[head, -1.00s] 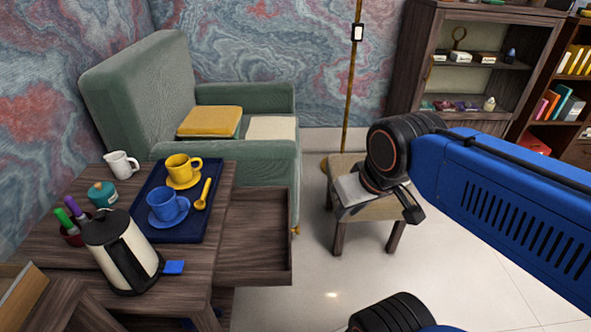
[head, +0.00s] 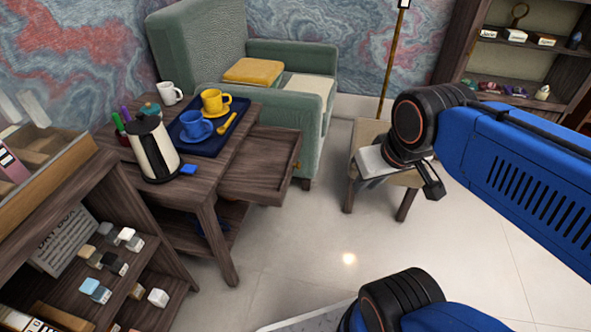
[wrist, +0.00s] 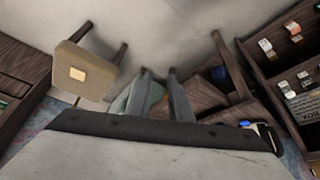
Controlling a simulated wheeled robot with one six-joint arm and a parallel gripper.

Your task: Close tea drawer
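The tea drawer (head: 258,170) is dark wood and stands pulled out from the right side of the tea table (head: 204,205). Its inside looks empty in the head view. It shows partly behind the fingers in the wrist view (wrist: 203,95). My gripper (wrist: 160,71) has its two grey fingers apart, with nothing between them. In the head view it is right of the drawer, over the small stool, and does not touch the drawer; its fingers are partly hidden by my wrist there.
A blue tray (head: 205,142) with a blue cup (head: 194,130) and a yellow cup (head: 215,101) is on the table, beside a kettle (head: 154,150). A green armchair (head: 195,50) stands behind. The stool (head: 398,178) is to the right. Open floor lies in front.

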